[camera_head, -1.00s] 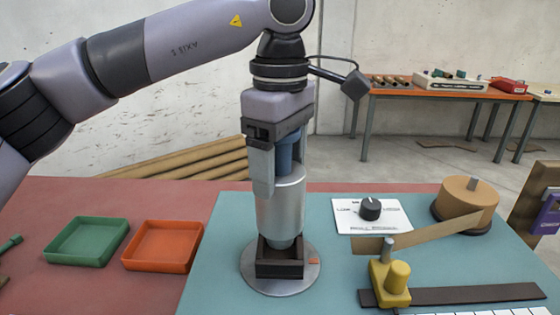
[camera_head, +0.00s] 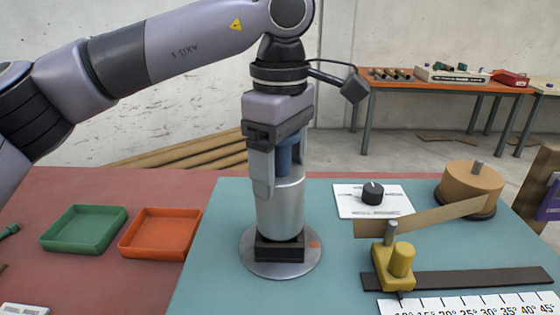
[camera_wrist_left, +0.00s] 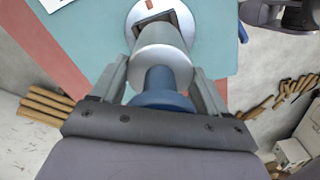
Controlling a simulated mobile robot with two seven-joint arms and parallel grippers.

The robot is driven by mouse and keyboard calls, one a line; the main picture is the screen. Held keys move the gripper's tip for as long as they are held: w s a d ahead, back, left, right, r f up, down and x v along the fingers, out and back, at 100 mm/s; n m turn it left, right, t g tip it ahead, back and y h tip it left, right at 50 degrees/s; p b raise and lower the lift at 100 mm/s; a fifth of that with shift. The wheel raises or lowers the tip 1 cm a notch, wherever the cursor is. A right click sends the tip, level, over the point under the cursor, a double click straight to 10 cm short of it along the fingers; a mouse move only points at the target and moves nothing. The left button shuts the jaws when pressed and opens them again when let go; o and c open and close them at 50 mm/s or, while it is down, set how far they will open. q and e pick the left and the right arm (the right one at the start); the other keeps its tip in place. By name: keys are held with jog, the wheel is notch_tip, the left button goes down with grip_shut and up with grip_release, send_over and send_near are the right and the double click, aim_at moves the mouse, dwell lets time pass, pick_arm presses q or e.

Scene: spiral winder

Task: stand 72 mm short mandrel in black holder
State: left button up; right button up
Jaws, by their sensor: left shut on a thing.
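The mandrel is a silver cylinder (camera_head: 280,210) with a narrower blue top (camera_head: 285,158). My left gripper (camera_head: 276,180) is shut on the blue top and holds the mandrel upright, with the silver part below the fingers. The black holder (camera_head: 279,252) is square and stands on a round metal disc (camera_head: 250,258). The mandrel's lower end is at the holder's top in the head view; whether it is inside is hidden. In the left wrist view, the silver body (camera_wrist_left: 160,56) covers part of the holder's opening (camera_wrist_left: 157,22).
A green tray (camera_head: 85,246) and an orange tray (camera_head: 160,253) lie at the left. A dial plate (camera_head: 372,211), a yellow clamp (camera_head: 395,268) on a dark rail (camera_head: 480,280), and a tan roll (camera_head: 470,190) with a strip are at the right. Teal mat around the disc is clear.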

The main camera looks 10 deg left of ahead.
dwell(0.3)
pick_arm(q)
jog(key=o, duration=1.8)
jog(key=shift+o, duration=0.2)
notch_tip(320, 180, up, 7)
jog(key=shift+r, duration=0.15)
jog(key=shift+d, duration=0.1)
